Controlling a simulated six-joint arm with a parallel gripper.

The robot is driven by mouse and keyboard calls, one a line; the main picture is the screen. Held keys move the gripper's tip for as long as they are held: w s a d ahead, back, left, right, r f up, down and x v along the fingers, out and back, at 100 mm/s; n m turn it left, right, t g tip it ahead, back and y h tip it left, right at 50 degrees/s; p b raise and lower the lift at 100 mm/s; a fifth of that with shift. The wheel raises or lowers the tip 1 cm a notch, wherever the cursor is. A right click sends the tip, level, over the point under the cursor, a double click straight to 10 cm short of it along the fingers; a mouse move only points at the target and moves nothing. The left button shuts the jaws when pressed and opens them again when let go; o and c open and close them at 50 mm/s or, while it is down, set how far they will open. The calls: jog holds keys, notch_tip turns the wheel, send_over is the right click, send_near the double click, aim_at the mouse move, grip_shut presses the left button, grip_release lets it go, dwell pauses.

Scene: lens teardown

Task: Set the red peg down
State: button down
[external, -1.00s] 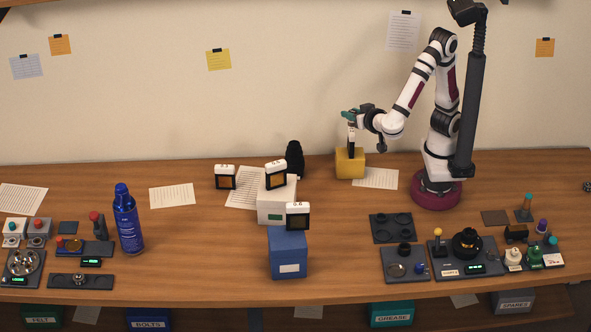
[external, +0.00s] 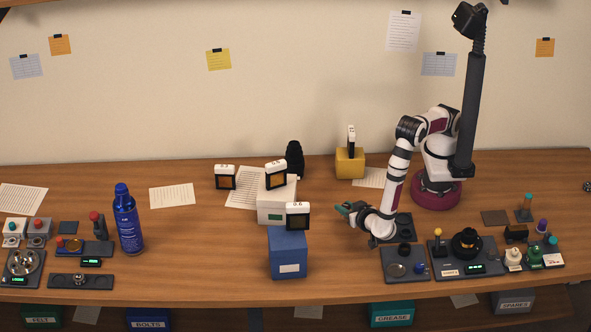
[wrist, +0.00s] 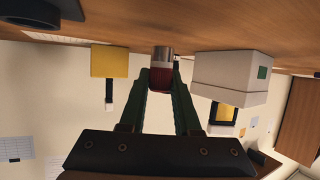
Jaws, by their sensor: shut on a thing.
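My gripper (external: 346,210) is above the desk to the right of the blue box, with its teal fingers pointing left. In the wrist view my gripper (wrist: 161,80) has its two green fingers shut on the red peg (wrist: 160,77). The peg has a ribbed dark red body and a silver end that sticks out past the fingertips. I cannot make out the peg in the external view.
The blue box (external: 288,255) and white box (external: 270,214) stand left of my gripper. The yellow block (external: 350,168) holds an upright black-and-white tool (external: 351,140). Dark trays (external: 405,280) with small parts lie right. Bare desk (external: 200,255) is left of the blue box.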

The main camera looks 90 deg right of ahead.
jog(key=shift+f, duration=1)
jog(key=c, duration=0.6)
grip_release()
jog(key=shift+f, duration=0.1)
